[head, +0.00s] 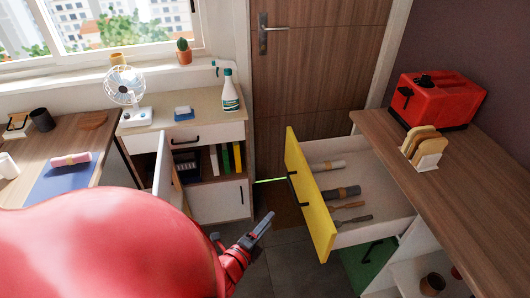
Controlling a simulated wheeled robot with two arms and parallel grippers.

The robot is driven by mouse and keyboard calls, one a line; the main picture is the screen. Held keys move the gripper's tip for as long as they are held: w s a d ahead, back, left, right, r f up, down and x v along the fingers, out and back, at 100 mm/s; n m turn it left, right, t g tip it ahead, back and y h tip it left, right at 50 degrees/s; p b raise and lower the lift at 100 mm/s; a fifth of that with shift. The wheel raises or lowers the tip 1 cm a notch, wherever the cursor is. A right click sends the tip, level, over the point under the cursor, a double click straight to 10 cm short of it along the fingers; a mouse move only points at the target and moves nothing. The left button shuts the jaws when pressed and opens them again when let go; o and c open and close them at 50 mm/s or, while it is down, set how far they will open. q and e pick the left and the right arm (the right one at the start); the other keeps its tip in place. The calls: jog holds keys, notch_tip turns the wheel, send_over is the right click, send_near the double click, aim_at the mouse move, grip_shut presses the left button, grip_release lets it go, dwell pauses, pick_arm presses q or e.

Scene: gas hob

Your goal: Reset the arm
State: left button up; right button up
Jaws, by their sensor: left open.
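My left gripper (260,228) is in the lower middle of the head view, low over the dark floor. It is open and nothing shows between its fingers. It is apart from the open yellow-fronted drawer (305,190), which is to its right. A large red part of my own arm fills the lower left and hides what is behind it. My right gripper is not in view.
The open drawer holds rolls and wooden-handled tools. A wooden counter (480,205) on the right carries a red toaster (435,102) and a bread rack (430,158). A cabinet with an open door (163,165) stands left. Floor shows between.

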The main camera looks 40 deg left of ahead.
pick_arm(q)
jog(key=shift+s+d, duration=0.1)
jog(key=shift+s, duration=0.25)
dwell(0.3)
